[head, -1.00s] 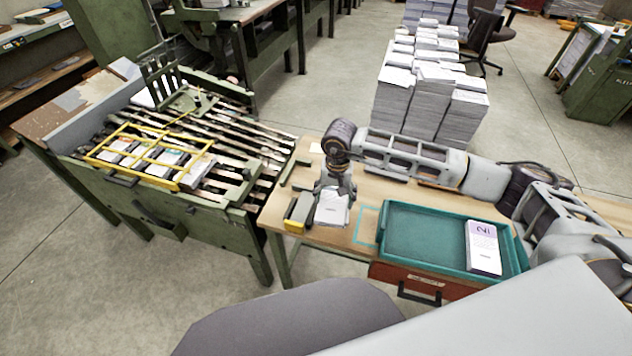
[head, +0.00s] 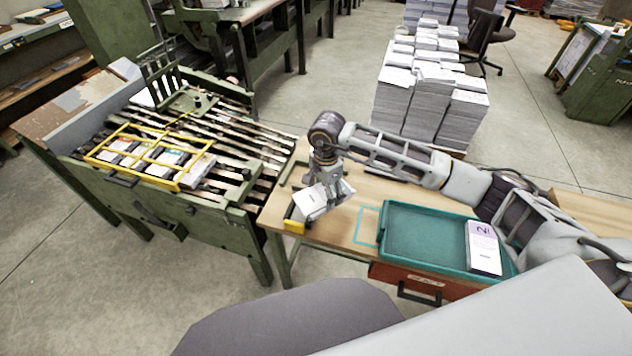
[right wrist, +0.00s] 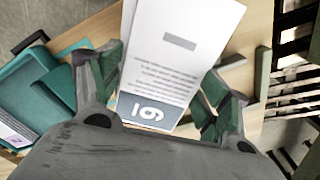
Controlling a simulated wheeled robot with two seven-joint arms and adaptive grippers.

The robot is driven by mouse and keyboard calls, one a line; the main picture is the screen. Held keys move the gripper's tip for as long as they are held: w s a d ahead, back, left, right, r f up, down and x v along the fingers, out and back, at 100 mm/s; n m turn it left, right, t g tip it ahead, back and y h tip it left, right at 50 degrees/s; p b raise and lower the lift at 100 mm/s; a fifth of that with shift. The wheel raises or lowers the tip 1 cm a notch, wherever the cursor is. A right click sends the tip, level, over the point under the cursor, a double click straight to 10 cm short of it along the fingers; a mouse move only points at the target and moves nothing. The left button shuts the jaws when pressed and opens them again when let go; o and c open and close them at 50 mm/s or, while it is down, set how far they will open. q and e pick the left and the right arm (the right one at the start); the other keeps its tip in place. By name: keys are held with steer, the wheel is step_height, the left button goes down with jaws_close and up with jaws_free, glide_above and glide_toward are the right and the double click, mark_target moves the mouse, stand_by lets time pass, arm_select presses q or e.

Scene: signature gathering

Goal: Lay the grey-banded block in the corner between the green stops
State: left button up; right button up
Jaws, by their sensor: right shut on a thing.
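The grey-banded block (head: 311,202) is a white paper stack with a grey-blue band reading 16 (right wrist: 150,111). My right gripper (head: 332,187) is shut on it, with a finger on each side in the right wrist view (right wrist: 158,85). The block is turned askew over the left part of the wooden table; whether it touches the tabletop I cannot tell. Dark green stops (head: 287,178) lie at the table's left end, just beyond the block. They also show right of the block in the right wrist view (right wrist: 263,75). My left gripper is out of view.
A yellow-ended piece (head: 294,227) sits at the table's front left, close to the block. A teal tray (head: 420,255) with a purple-banded block (head: 484,247) stands to the right, beside a teal tape outline (head: 366,225). A green machine (head: 180,205) adjoins on the left.

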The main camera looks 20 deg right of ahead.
steer(key=m, duration=0.3)
steer(key=a+r+m, duration=0.1)
steer(key=m, duration=0.1)
steer(key=shift+w+a, duration=0.1)
steer(key=shift+w, duration=0.2)
steer(key=shift+w+a+r+m, duration=0.1)
steer(key=shift+a+r+m, duration=0.1)
steer(key=shift+m, duration=0.9)
steer(key=shift+w+a+r+m, duration=0.1)
steer(key=shift+a+m, duration=0.1)
steer(key=shift+m, duration=0.9)
steer(key=shift+a+m, duration=0.1)
steer(key=shift+m, duration=0.3)
